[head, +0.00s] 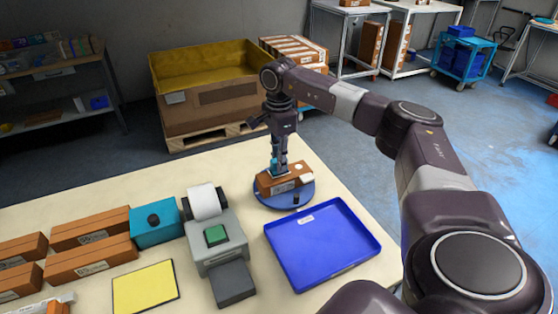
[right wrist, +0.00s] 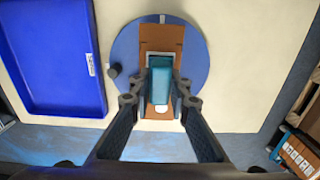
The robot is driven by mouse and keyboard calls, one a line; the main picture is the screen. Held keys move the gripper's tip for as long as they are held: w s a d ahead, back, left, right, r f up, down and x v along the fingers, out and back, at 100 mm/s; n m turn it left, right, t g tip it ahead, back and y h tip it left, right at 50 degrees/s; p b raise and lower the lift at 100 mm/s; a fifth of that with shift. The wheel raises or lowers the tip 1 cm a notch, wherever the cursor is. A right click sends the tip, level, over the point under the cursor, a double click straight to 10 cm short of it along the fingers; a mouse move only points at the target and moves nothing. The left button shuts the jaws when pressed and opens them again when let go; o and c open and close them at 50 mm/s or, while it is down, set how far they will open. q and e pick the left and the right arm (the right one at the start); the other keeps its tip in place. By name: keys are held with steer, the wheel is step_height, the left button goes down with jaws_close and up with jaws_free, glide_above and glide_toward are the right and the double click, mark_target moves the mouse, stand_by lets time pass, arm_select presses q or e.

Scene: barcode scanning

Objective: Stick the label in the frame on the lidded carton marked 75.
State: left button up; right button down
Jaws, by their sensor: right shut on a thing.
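An orange-brown lidded carton (head: 265,184) lies on a round blue turntable (head: 270,200); it also shows in the right wrist view (right wrist: 160,40). Its side carries a white printed label (head: 285,187), too small to read, so I cannot tell whether it says 75. A pale round spot (head: 302,167) shows on its top. My right gripper (right wrist: 160,92) points down over the carton, shut on a teal block (right wrist: 160,72). The block is over the carton's top; whether it touches is unclear. No separate loose label is distinguishable. My left gripper is not in view.
A blue tray (head: 328,250) lies right of a grey label printer (head: 215,245) with a white roll. A teal box (head: 153,228) with a black knob, a yellow pad (head: 145,288) and several cartons (head: 90,262) stand left. The table's far left is clear.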

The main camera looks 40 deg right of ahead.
steer(key=shift+f+b, duration=0.3)
steer(key=shift+f, duration=0.3)
stand_by(0.6)
steer(key=shift+s+a+f, duration=0.1)
steer(key=shift+f, duration=0.1)
stand_by(1.1)
steer(key=shift+r, duration=0.1)
steer(key=shift+r+p, duration=0.85)
steer(key=shift+p, duration=0.15)
steer(key=shift+r+p, duration=2.1)
steer(key=shift+r, duration=0.6)
